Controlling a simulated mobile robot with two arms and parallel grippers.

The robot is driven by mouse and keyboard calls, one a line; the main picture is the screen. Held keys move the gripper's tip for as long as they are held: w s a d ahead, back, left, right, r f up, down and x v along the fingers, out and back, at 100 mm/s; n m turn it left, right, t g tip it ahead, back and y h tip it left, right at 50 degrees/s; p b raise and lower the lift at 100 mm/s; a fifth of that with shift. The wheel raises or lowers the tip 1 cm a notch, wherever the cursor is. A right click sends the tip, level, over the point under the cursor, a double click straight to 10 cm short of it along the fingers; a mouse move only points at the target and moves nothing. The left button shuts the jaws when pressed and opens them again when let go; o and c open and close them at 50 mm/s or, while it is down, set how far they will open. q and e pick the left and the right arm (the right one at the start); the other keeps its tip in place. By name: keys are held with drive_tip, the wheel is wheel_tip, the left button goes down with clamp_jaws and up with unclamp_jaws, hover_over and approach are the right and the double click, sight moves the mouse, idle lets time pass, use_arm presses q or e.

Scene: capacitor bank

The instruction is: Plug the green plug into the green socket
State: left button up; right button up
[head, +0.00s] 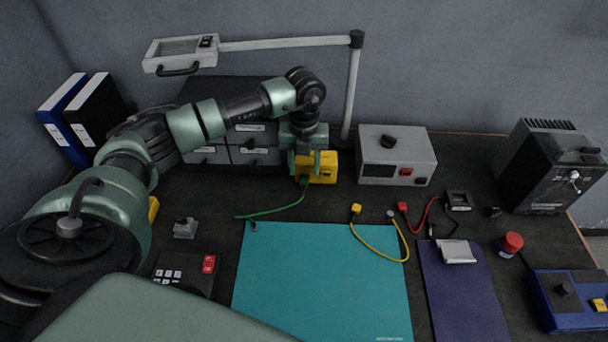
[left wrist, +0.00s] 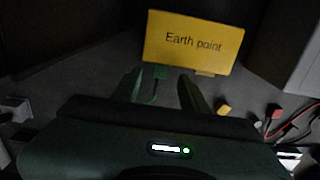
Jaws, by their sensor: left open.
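The yellow box (head: 323,168) stands at the back middle of the bench. It shows in the left wrist view (left wrist: 193,42) with the label "Earth point". The green plug (left wrist: 160,72) is at the box's lower left edge, with its green cable (head: 275,211) running down and left across the bench. I cannot tell whether the plug is fully seated; the green socket itself is hidden. My left gripper (head: 305,166) is open at the box. In the left wrist view its fingers (left wrist: 160,88) stand apart on either side of the green plug and cable, not closed on them.
A grey box with a black knob (head: 398,155) stands right of the yellow box. A yellow plug (head: 356,209) and a red plug (head: 402,206) lie on cables in front. A lamp arm (head: 285,43) spans above. The teal mat (head: 320,280) is mostly clear.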

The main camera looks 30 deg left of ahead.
use_arm(q)
drive_tip(key=shift+r, duration=2)
